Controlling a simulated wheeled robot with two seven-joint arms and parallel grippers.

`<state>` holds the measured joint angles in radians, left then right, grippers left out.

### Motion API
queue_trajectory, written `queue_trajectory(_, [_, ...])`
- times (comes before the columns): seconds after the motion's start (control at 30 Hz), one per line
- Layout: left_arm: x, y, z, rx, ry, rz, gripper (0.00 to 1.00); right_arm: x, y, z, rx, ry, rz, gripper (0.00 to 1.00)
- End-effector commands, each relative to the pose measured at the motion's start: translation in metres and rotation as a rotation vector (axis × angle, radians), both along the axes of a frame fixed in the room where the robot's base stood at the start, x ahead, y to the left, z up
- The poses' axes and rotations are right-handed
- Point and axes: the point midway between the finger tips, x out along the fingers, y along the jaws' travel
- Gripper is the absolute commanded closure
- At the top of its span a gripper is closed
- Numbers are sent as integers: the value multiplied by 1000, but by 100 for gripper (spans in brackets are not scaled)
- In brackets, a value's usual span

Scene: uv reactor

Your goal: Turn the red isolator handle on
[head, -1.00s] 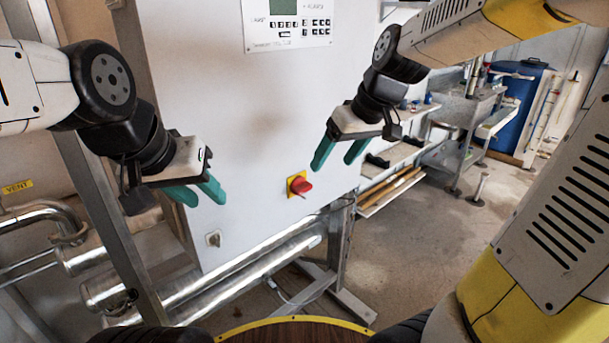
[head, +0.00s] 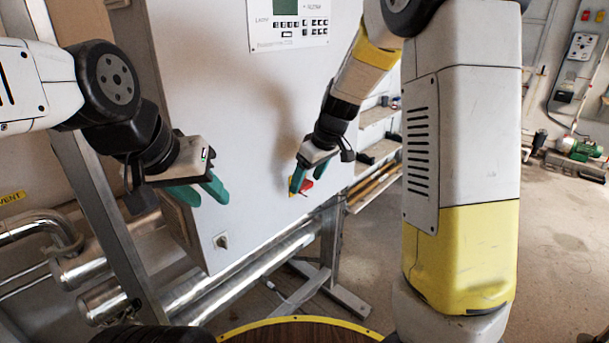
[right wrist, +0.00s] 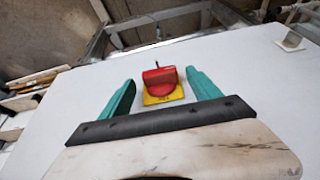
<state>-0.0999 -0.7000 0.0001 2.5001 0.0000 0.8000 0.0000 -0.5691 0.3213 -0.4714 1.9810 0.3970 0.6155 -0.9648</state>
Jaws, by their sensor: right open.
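The red isolator handle (right wrist: 160,80) sits on a yellow plate (right wrist: 162,97) on the white cabinet front (head: 262,150). In the head view the red handle (head: 307,185) is partly hidden behind my right gripper (head: 303,182). In the right wrist view my right gripper (right wrist: 162,88) is open, with one teal finger on each side of the handle and visible gaps between. I cannot tell whether the fingertips reach as deep as the handle. My left gripper (head: 203,194) is empty, its teal fingers apart, in front of the cabinet's left part.
A control panel with keys (head: 289,25) is at the cabinet's top. A small key-like switch (head: 221,240) is at its lower left. Shiny pipes (head: 245,270) and a metal frame (head: 330,240) are below. Shelves (head: 376,153) stand to the right.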

Motion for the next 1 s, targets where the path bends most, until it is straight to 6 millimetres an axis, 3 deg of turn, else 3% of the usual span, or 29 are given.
queue_trajectory(0.37, [0, 0, 0, 0, 0, 0, 64, 2, 2, -8, 0, 0, 0, 28])
queue_trajectory(0.7, [0, 0, 0, 0, 0, 0, 64, 2, 2, -8, 0, 0, 0, 90])
queue_trajectory(1.0, [0, 0, 0, 0, 0, 0, 64, 4, 0, -8, 33, 35, -4, 90])
